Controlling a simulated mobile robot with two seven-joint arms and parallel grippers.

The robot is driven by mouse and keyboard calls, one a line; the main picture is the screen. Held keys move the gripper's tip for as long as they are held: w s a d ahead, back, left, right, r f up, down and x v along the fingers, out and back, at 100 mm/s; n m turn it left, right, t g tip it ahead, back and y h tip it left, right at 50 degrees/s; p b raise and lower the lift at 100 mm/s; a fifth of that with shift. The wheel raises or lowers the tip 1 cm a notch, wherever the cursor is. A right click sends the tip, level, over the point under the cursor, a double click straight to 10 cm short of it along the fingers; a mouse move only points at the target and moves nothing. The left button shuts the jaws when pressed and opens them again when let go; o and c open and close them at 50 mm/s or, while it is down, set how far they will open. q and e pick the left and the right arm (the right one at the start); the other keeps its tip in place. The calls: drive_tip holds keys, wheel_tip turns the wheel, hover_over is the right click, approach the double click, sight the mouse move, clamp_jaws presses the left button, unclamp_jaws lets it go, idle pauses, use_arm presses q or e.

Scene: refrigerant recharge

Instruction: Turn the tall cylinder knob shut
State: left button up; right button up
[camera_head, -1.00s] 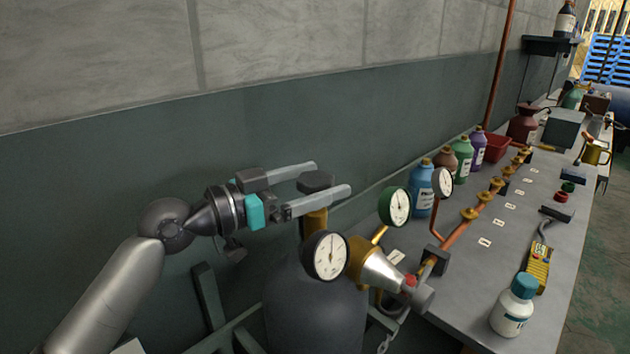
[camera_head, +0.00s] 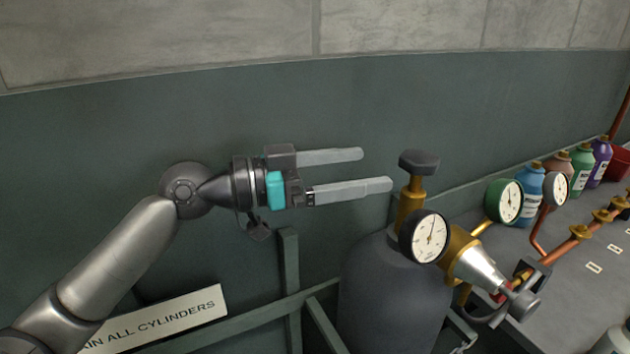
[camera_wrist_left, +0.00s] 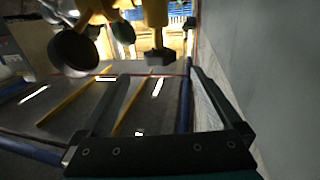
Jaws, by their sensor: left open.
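The tall grey cylinder (camera_head: 385,295) stands in a rack against the wall. Its dark knob (camera_head: 419,162) sits on top of a brass valve stem (camera_head: 410,205). A round white gauge (camera_head: 424,236) is on the valve. My left gripper (camera_head: 377,170) is open and empty, left of the knob, with its fingers pointing right toward it. The fingertips are apart from the knob. In the left wrist view the knob (camera_wrist_left: 158,58) hangs beyond and between the open fingers (camera_wrist_left: 157,75). The back of the gauge (camera_wrist_left: 74,52) also shows there. My right gripper is not in view.
A brass and silver fitting (camera_head: 477,265) sticks out right of the valve. A green gauge (camera_head: 504,200), several bottles (camera_head: 529,190) and copper piping (camera_head: 567,246) are on the bench at right. A sign (camera_head: 160,320) and rack bars (camera_head: 290,285) are below my left arm.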

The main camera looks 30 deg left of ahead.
use_arm(q)
drive_tip(key=shift+b+v, duration=0.6)
drive_tip(key=shift+v, duration=2.15)
drive_tip(key=shift+s, duration=0.1)
